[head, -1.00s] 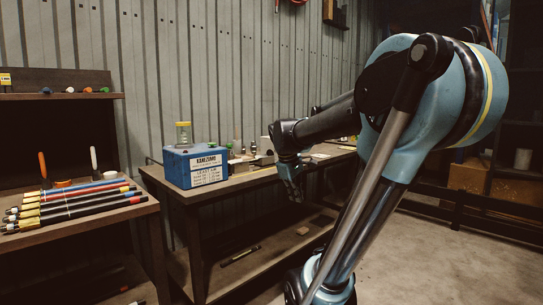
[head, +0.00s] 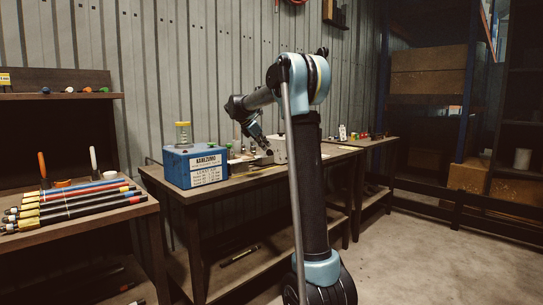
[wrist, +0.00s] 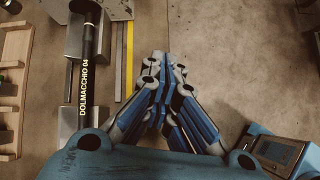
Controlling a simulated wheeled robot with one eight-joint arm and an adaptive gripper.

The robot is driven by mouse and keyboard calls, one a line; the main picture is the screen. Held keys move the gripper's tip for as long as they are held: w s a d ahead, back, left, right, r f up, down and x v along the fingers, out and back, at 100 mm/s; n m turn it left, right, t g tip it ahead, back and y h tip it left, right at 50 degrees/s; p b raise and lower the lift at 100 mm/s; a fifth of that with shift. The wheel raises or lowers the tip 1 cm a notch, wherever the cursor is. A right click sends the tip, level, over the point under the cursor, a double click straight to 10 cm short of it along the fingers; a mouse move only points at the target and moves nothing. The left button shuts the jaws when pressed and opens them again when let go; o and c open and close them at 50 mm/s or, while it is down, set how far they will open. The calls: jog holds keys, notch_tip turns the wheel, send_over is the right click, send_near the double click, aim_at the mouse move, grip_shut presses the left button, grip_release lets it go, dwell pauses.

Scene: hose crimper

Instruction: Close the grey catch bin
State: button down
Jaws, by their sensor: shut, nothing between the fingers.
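I cannot pick out the grey catch bin with certainty in either view. In the head view a pale grey box-like thing (head: 278,150) stands on the workbench, partly hidden behind my gripper (head: 266,149) and arm. My gripper is over the bench, to the right of the blue machine (head: 205,169). In the wrist view my gripper (wrist: 160,62) has its fingertips together, empty, above a bare brown surface. A black hose (wrist: 88,55) marked DOLMACCHIO 04 lies to its left across grey metal blocks (wrist: 84,122).
A screen unit (wrist: 278,152) is at lower right. A jar (head: 183,133) stands on the blue machine. Bundled hoses (head: 75,203) lie on the left table. Floor at right is clear.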

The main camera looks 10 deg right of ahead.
jog(key=w+a+n, duration=0.3)
jog(key=w, duration=0.4)
send_near(277, 157)
jog(key=f, duration=0.2)
jog(key=s+f, duration=0.1)
jog(key=shift+a+f+t+h, duration=0.25)
jog(key=shift+f+t+h, duration=0.05)
jog(key=shift+f+h, duration=0.1)
jog(key=shift+w+d, duration=0.75)
jog(key=shift+d, duration=0.2)
jog(key=shift+w+d, duration=0.45)
jog(key=shift+d, duration=0.15)
jog(key=w+d, duration=0.1)
jog(key=d, duration=0.1)
jog(key=w+d, duration=0.4)
jog(key=shift+d+r, duration=0.1)
jog(key=shift+d, duration=0.3)
jog(key=shift+s, duration=0.1)
